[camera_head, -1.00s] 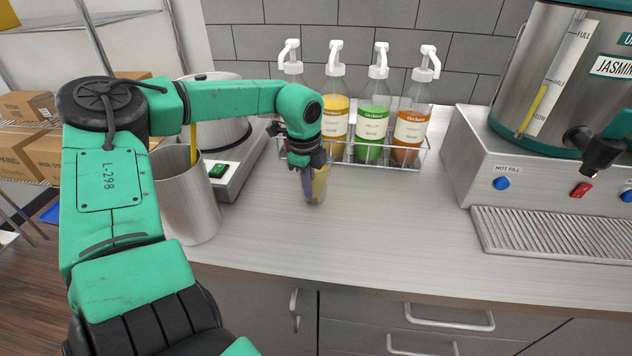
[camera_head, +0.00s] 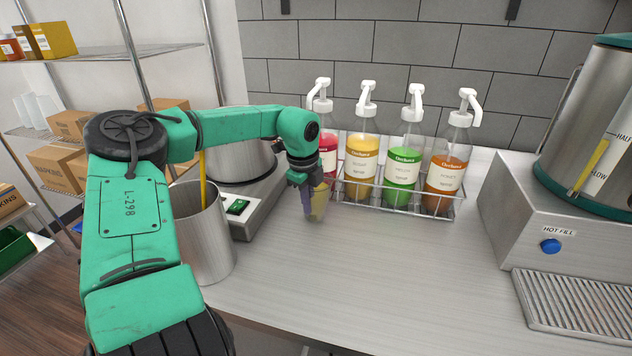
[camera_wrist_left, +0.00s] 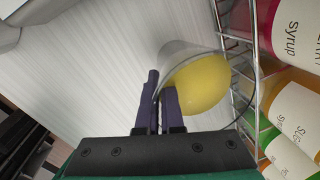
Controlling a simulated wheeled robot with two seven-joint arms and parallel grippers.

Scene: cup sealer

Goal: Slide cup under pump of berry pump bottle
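A clear cup (camera_head: 318,203) with a yellow ball-shaped filling stands on the counter, just left of the syrup rack's front corner. It also shows in the left wrist view (camera_wrist_left: 195,82). My left gripper (camera_head: 303,195) is above and beside it, with its dark purple fingers (camera_wrist_left: 160,105) close together at the cup's near wall. They appear pinched on that wall; the fingertips are partly hidden. The berry pump bottle, with red syrup (camera_head: 328,150), is the leftmost in the rack, behind and right of the cup; its white pump (camera_head: 321,95) stands above. My right gripper is not in view.
A wire rack (camera_head: 400,205) holds the red, yellow, green and orange bottles. A steel canister (camera_head: 205,245) and a machine with a green switch (camera_head: 237,207) stand left. A steel dispenser (camera_head: 550,225) with a drip grate stands right. The front-middle counter is clear.

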